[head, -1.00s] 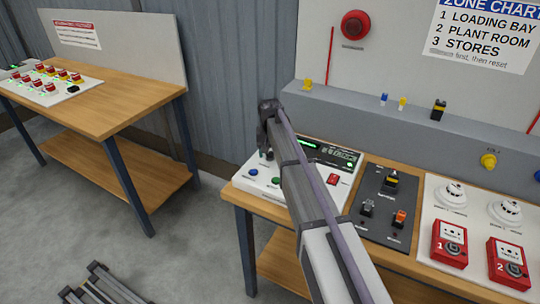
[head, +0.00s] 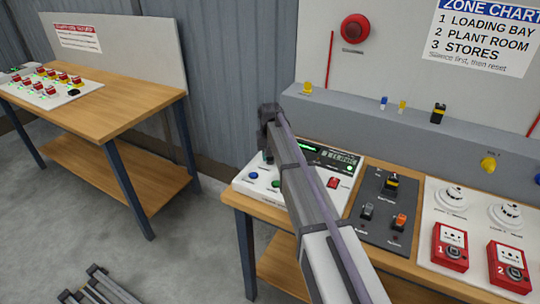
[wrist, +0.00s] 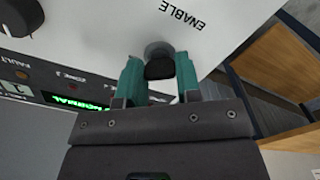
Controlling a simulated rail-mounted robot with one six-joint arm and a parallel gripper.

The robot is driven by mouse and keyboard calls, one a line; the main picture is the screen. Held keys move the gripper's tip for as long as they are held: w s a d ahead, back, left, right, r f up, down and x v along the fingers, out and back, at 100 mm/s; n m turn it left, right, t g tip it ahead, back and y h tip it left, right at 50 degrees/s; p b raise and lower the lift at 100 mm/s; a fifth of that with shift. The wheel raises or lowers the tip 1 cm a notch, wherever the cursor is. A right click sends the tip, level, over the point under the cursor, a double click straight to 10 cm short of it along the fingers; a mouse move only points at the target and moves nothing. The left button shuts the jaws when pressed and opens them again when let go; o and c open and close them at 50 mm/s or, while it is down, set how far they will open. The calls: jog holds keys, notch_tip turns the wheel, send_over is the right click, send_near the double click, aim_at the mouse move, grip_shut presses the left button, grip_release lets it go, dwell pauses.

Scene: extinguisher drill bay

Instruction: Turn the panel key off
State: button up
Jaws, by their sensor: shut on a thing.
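The panel key (wrist: 160,70) is a dark key head in a round grey lock on the white control panel (head: 263,186), close to the printed word ENABLE. My gripper (wrist: 158,62) has its two teal fingers closed on either side of the key head. In the head view my gripper (head: 268,152) is at the panel's back left, and my arm hides most of the key and lock. The panel display (wrist: 70,101) shows green NORMAL text.
A black knob (wrist: 20,16) stands on the panel. To the right are a dark switch plate (head: 376,226), a red call point (head: 450,247) and a second one (head: 509,266). Another bench (head: 110,105) stands at left, with open floor between.

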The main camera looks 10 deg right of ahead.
jog(key=n, duration=0.5)
jog(key=shift+n, duration=0.4)
jog(key=n, duration=0.4)
jog(key=shift+n, duration=0.4)
jog(key=o, duration=0.9)
notch_tip(320, 180, up, 11)
jog(key=p, duration=1.1)
jog(key=shift+f, duration=0.1)
